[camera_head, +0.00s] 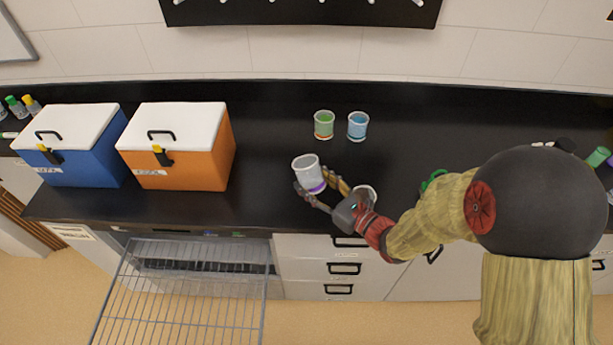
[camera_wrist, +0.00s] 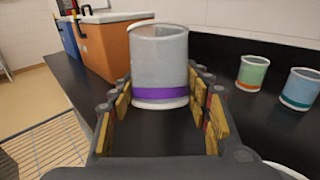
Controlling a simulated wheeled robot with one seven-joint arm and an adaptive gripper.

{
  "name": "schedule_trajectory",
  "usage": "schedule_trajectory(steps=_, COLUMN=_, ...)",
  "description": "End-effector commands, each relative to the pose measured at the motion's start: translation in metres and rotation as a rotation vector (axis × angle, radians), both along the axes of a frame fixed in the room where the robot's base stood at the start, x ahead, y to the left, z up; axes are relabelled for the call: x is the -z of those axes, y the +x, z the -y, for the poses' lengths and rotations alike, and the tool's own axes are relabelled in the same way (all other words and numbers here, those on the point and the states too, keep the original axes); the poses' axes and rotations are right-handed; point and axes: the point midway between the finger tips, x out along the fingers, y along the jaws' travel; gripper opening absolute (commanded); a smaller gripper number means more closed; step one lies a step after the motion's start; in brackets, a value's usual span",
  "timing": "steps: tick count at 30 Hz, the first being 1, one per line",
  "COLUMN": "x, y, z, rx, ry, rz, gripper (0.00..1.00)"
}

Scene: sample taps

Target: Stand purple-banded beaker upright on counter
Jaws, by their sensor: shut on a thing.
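The purple-banded beaker (camera_head: 308,172) is a clear grey cup with a purple band near its base. It is over the front part of the black counter (camera_head: 262,150). My gripper (camera_head: 324,190) is shut on it, with a finger on each side. In the head view the beaker leans a little, its rim toward the upper left. In the wrist view the beaker (camera_wrist: 160,68) stands between the yellow-padded fingers of my gripper (camera_wrist: 160,105), rim up. I cannot tell whether its base touches the counter.
A green beaker (camera_head: 324,124) and a blue beaker (camera_head: 357,125) stand behind it. An orange cooler box (camera_head: 190,160) and a blue one (camera_head: 75,165) stand to the left. Another pale vessel (camera_head: 369,191), partly hidden, is by my wrist. A wire rack (camera_head: 185,290) sticks out below the counter.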

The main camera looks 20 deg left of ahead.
Motion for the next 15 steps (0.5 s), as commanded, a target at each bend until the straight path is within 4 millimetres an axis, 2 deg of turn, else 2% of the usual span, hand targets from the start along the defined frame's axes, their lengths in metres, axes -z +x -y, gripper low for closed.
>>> schedule_trajectory(steps=15, x=0.049, y=0.0, z=0.0, rx=-0.001, ry=-0.001, rz=-0.001, gripper=0.25)
